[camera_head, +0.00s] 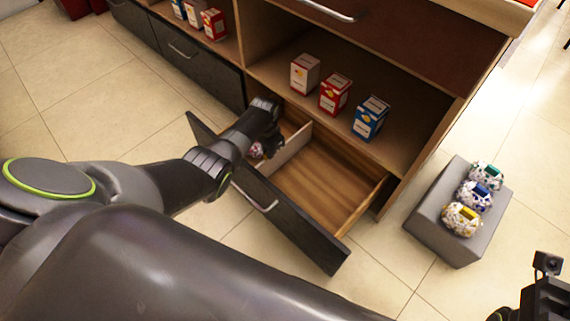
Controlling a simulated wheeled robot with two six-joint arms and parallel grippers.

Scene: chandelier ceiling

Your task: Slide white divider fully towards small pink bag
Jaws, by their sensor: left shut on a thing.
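The white divider (293,149) stands upright across the open drawer (330,188), left of its middle. My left gripper (272,146) reaches down into the drawer at the divider and is shut on it; the fingertips are mostly hidden by my own arm. The small pink bag (256,151) lies in the left compartment, just left of the gripper and partly hidden by it. The compartment right of the divider is empty. Part of my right gripper (530,300) shows at the bottom right corner, and its fingers cannot be made out.
Several boxes, among them a red one (335,93) and a blue one (370,117), stand on the shelf above the drawer. A grey block (428,221) with 3 patterned bags stands on the floor at the right. The tiled floor in front is mostly clear.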

